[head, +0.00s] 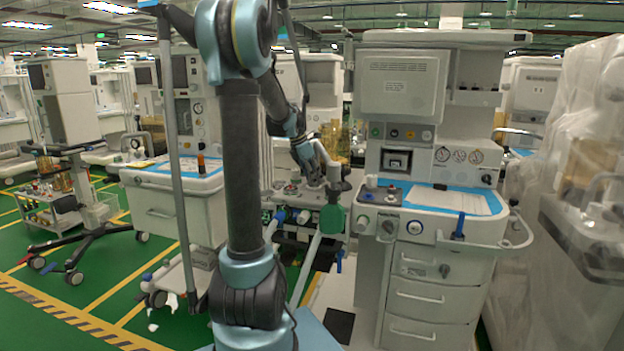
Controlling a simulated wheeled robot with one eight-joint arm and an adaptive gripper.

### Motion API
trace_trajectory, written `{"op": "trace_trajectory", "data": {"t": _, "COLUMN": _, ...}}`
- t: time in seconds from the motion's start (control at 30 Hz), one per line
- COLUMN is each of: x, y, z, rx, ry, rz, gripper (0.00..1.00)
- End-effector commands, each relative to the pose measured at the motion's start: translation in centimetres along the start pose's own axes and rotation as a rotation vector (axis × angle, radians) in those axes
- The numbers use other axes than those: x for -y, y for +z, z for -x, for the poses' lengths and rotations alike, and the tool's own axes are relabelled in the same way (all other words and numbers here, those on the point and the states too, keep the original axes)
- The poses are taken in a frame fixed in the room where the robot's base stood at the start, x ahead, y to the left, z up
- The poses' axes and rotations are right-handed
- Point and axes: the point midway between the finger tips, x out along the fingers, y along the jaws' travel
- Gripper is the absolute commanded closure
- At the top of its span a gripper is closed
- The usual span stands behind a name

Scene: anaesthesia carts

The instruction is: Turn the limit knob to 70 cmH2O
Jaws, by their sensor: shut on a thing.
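My gripper (318,170) reaches down from the upper left to the absorber unit of the anaesthesia machine, left of the machine's worktop. Its jaws are shut on a small part on top of that unit, which appears to be the limit knob. The fingers hide the knob, and its scale and pointer cannot be read at this size.
The anaesthesia machine's blue-edged worktop (440,198) lies to the right, with drawers below. Pale hoses and dark fittings crowd the space below the gripper. A second cart (190,170) stands left. A plastic-wrapped machine (585,180) fills the right edge. Green floor (110,270) is open at left.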

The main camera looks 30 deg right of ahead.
Motion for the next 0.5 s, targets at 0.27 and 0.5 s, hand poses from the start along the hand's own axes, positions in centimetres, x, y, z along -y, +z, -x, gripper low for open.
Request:
{"op": "trace_trajectory", "data": {"t": 0.27, "x": -0.09, "y": -0.02, "z": 0.02, "rx": 0.0, "ry": -0.015, "rz": -0.036, "gripper": 0.87}}
{"op": "trace_trajectory", "data": {"t": 0.5, "x": -0.2, "y": 0.0, "z": 0.0, "rx": -0.001, "ry": -0.067, "rz": -0.165, "gripper": 0.87}}
